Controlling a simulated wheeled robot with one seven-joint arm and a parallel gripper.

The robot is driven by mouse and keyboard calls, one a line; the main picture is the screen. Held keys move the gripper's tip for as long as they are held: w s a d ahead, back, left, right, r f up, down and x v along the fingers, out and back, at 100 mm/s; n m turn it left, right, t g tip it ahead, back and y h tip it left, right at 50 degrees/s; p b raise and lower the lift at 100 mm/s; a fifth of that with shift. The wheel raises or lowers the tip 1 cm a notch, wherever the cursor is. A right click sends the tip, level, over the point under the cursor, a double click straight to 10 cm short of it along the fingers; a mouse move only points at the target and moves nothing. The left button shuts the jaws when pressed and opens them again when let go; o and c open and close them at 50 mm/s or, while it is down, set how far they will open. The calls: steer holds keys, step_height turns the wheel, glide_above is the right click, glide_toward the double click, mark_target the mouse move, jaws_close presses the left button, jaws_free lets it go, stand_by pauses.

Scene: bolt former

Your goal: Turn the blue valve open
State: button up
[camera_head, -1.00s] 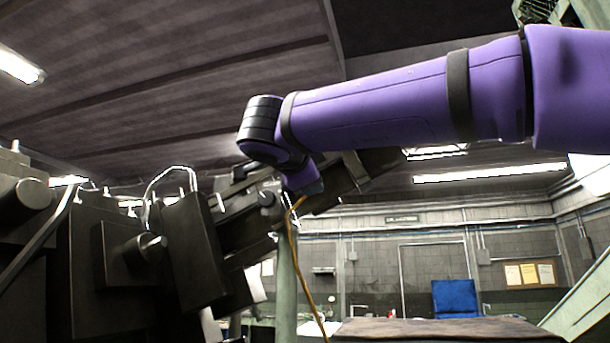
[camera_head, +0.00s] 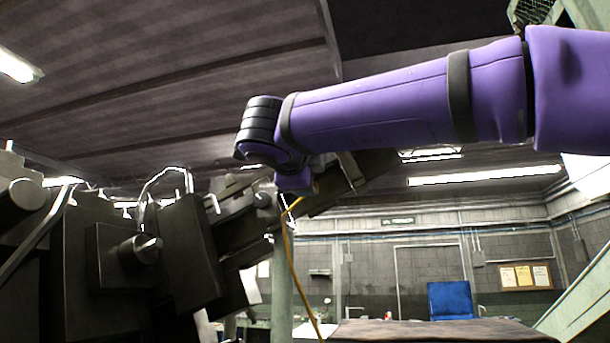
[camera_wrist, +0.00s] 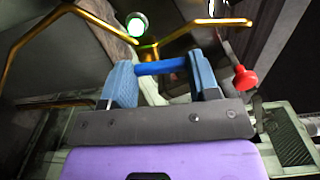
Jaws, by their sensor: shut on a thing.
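The blue valve (camera_wrist: 161,67) shows in the wrist view as a blue bar lying between the two blue ribbed fingers of my gripper (camera_wrist: 162,74). The fingers are shut on it, one at each end of the visible bar. The rest of the valve and its mount are hidden or too small to make out. In the head view my purple arm reaches left to the dark machine (camera_head: 190,250). My fingers and the valve cannot be made out there.
In the wrist view, yellow pipes (camera_wrist: 205,23) run beyond the fingers, beside a green-lit round lamp (camera_wrist: 137,25). A red knob (camera_wrist: 244,78) stands close to the right finger. In the head view, a blue chair (camera_head: 452,300) is far back.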

steer(key=o, duration=0.9)
steer(key=v, duration=1)
steer(key=shift+s+a, duration=0.15)
steer(key=shift+s, duration=0.25)
steer(key=shift+r, duration=0.1)
